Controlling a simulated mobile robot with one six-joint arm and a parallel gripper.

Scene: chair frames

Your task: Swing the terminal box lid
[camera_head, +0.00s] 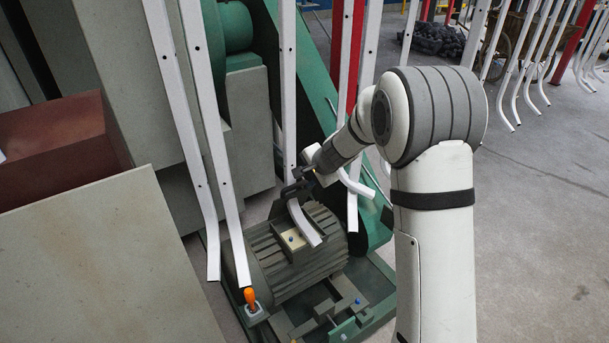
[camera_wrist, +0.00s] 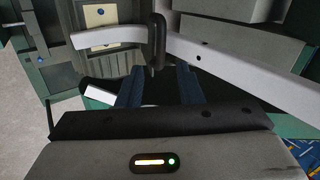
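The terminal box (camera_head: 289,240) sits on top of the grey ribbed motor (camera_head: 318,262). I cannot clearly make out the lid. A dark upright loop-like piece (camera_wrist: 157,38) stands ahead of my gripper in the wrist view; I cannot tell whether it belongs to the lid. My gripper (camera_head: 300,176) is above and behind the box. In the wrist view its two blue-grey fingers (camera_wrist: 161,72) are apart, with the dark piece's lower end between or beyond them.
A bent white chair tube (camera_wrist: 245,72) crosses the wrist view close to the fingers, behind the dark piece. More white tubes (camera_head: 215,150) hang around the motor. A pale panel (camera_head: 105,265) fills the left. Open floor lies right.

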